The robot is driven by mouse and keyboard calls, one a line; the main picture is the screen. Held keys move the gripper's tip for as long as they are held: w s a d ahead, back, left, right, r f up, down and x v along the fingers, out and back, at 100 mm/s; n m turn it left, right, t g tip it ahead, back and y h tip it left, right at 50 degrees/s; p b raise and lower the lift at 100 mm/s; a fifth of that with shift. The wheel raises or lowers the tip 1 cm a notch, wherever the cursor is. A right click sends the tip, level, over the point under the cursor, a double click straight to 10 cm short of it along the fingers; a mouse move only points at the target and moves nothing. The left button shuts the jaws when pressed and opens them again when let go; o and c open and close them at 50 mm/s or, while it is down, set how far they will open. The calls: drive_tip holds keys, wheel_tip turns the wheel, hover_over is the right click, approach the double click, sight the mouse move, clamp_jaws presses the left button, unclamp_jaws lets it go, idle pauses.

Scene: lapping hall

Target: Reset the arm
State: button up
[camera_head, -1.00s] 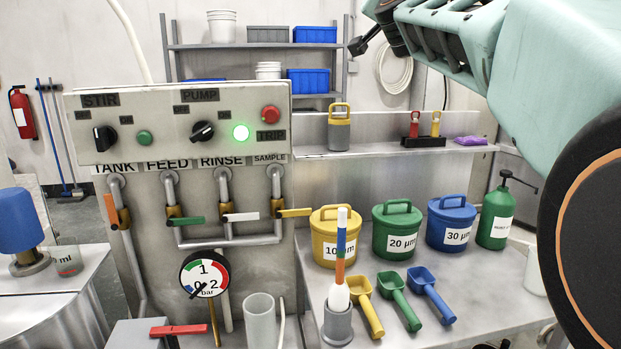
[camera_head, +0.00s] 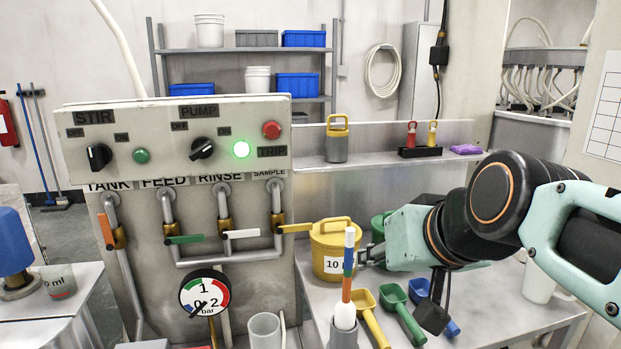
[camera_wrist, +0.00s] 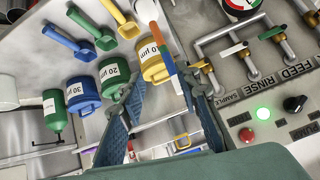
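My gripper (camera_head: 368,256) reaches in from the right in the head view, with its tip beside the yellow 10 µm bucket (camera_head: 330,245). I cannot tell from there whether they touch. In the wrist view, my gripper's two fingers (camera_wrist: 165,108) stand wide apart with nothing held between them. The yellow bucket (camera_wrist: 153,66) shows beyond the fingers there. The green 20 µm bucket (camera_wrist: 114,74) and blue 30 µm bucket (camera_wrist: 82,94) stand beside it. In the head view my arm hides the blue bucket and most of the green one.
A valve panel (camera_head: 180,145) with a lit green lamp (camera_head: 241,149) stands left. Yellow (camera_head: 370,317), green (camera_head: 402,312) and blue scoops (camera_wrist: 70,43) lie on the bench. A ledge (camera_head: 370,172) runs behind.

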drive_tip(key=s+d+f+g+h+p, duration=0.2)
drive_tip(key=s+d+f+g+p, duration=0.15)
drive_tip(key=s+f, duration=0.55)
wheel_tip(320, 180, up, 17)
drive_tip(key=s+p, duration=0.1)
drive_tip(key=p, duration=1.4)
drive_tip(key=shift+f+m, duration=0.2)
drive_tip(key=shift+m, duration=0.1)
